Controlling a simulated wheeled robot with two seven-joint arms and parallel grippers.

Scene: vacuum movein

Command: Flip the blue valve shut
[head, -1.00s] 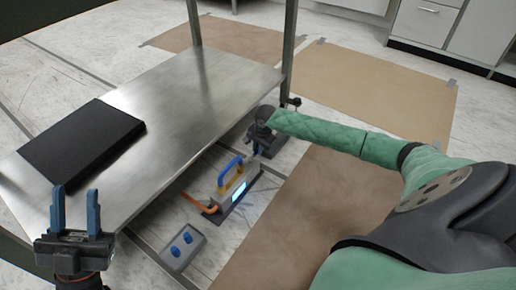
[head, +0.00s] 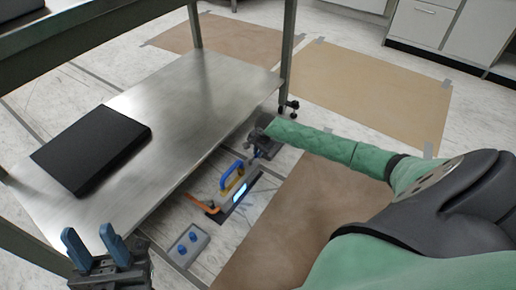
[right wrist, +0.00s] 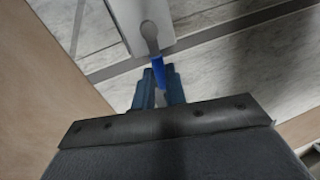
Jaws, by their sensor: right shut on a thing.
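The blue valve lever (right wrist: 159,74) shows in the right wrist view, on a round-ended stem at the end of a grey body (right wrist: 140,22). My right gripper (right wrist: 159,82) is shut on this lever, its fingers on either side. In the head view, my right gripper (head: 257,153) is low by the far end of a grey unit (head: 236,197) with a blue handle, a yellow part, a lit display and an orange hose; the lever is hidden there. My left gripper (head: 91,238) is open and empty at the lower left.
A metal shelf (head: 190,95) bearing a black slab (head: 92,148) is left of the unit. A table leg (head: 288,50) stands behind my right gripper. A grey plate with blue knobs (head: 187,246) lies nearby. Brown floor sheets (head: 300,215) lie flat to the right.

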